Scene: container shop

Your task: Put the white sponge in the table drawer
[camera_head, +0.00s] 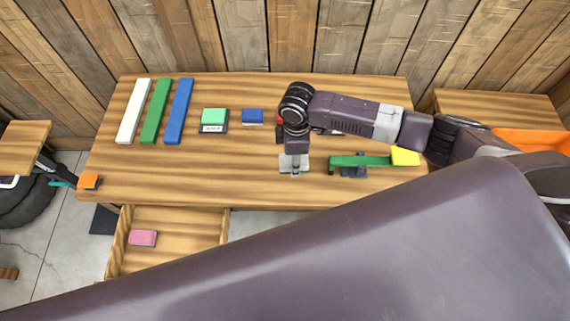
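My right gripper (293,163) points down over the middle of the wooden table (240,180). A small pale grey-white piece shows at its lower end. It may be the white sponge or part of the gripper; I cannot tell which. The fingers are too small to read as open or shut. The table drawer (190,222) is pulled out at the front left, with a pink sponge (142,238) inside. My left gripper is not in view.
White (133,111), green (155,111) and blue (179,111) bars lie back left. A green-topped block (214,117) and blue block (252,116) lie right of them. An orange block (89,181) sits front left. A green bar (355,161) and yellow block (405,156) lie right.

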